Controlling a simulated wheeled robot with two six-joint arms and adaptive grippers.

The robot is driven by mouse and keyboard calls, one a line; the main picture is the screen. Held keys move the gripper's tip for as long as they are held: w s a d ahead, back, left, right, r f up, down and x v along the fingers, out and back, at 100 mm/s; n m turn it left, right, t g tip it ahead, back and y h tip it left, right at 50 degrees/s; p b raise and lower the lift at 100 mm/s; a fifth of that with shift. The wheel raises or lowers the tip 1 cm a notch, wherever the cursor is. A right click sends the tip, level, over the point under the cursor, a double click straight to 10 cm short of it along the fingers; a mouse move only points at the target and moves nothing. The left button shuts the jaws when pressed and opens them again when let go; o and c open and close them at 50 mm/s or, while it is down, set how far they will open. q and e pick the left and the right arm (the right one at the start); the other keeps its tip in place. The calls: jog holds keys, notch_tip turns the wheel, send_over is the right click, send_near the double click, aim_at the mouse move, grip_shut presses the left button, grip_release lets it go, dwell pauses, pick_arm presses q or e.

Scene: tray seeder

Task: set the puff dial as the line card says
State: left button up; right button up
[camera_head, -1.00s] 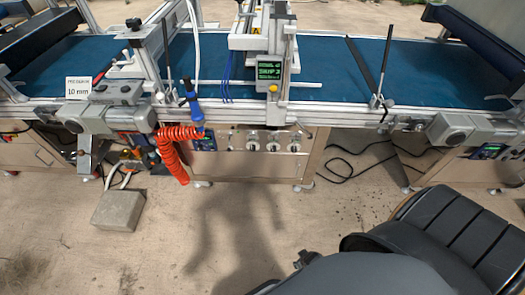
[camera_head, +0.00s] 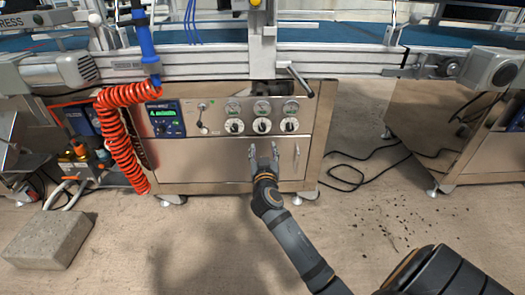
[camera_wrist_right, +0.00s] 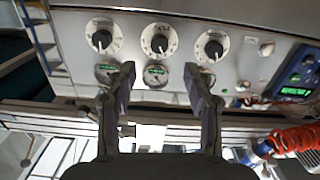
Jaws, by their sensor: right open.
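Three round dials with black knobs on white scales sit in a row on the steel cabinet front: left (camera_head: 233,126), middle (camera_head: 262,125) and right (camera_head: 289,125). Their labels are too small to read, so I cannot tell which is the puff dial. The wrist view shows them upside down, the middle one (camera_wrist_right: 159,40) centred ahead of the fingers. My right gripper (camera_head: 264,153) is open and empty, just below the middle dial in the head view and apart from it. Its two fingers (camera_wrist_right: 158,76) frame a gauge in the wrist view. My left gripper is not in view.
Small gauges (camera_head: 262,106) sit above the dials. A control box with a green display (camera_head: 163,118) is to their left. A red coiled hose (camera_head: 118,135) hangs at the left. A crank handle (camera_head: 300,80) juts out above right. A concrete block (camera_head: 48,240) lies on the floor.

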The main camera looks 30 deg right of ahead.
aim_at(262, 130)
jog(key=b+x, duration=0.3)
jog(key=x, duration=0.7)
jog(key=shift+w+d+r, duration=0.15)
jog(key=shift+d+r, duration=0.05)
grip_shut()
